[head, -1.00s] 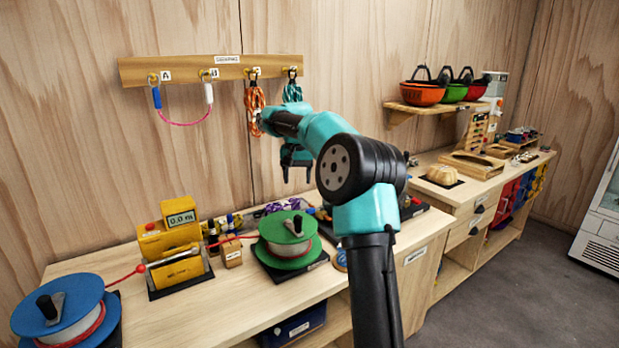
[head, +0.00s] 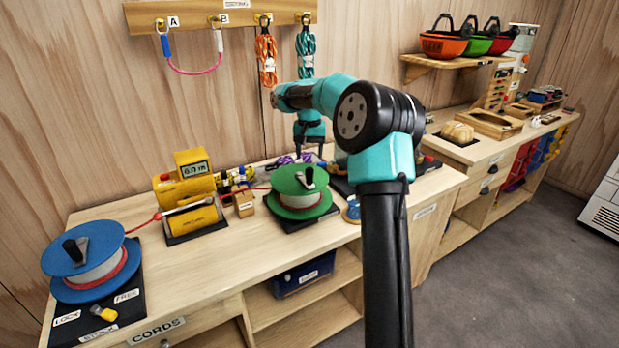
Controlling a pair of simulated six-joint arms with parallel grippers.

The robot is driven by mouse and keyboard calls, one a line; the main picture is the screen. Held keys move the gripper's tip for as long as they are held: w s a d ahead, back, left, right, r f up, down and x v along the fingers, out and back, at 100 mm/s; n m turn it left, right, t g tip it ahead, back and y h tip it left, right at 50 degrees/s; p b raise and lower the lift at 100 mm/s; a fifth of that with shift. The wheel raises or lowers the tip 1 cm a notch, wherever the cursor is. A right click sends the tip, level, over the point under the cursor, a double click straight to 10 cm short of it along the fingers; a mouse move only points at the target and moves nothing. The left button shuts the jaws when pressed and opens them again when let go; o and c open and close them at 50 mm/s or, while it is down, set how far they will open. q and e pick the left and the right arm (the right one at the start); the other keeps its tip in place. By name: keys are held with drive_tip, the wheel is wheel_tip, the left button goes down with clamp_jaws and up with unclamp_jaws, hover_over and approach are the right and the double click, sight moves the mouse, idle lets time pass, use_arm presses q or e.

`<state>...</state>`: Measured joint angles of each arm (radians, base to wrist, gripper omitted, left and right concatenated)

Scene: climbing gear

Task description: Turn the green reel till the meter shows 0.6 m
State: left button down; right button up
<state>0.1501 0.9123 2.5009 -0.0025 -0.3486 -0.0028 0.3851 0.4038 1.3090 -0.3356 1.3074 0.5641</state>
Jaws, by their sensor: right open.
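The green reel (head: 286,182) stands on a dark base on the bench, with a black crank knob (head: 309,179) on its top. The yellow meter (head: 187,189) is to its left; its small display (head: 195,170) seems to read 0.0 m, though the digits are blurry. The blue reel (head: 85,249) stands at the far left, and a red cord (head: 147,223) runs from it to the meter. My right gripper (head: 310,151) points down, open and empty, above and behind the green reel, apart from the knob. My left gripper is out of view.
Hooks on a wall board hold a pink sling (head: 193,71), an orange rope (head: 267,58) and a teal rope (head: 306,53). A small wooden block (head: 244,204) stands between meter and green reel. The bench front is mostly clear.

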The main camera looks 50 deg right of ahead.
sight(309, 184)
wheel_tip(309, 184, down, 10)
drive_tip(key=shift+r, duration=0.1)
idle(0.4)
drive_tip(key=shift+c, duration=0.5)
drive_tip(key=c, duration=0.9)
drive_tip(key=shift+w+a, duration=0.1)
drive_tip(key=shift+a, duration=0.05)
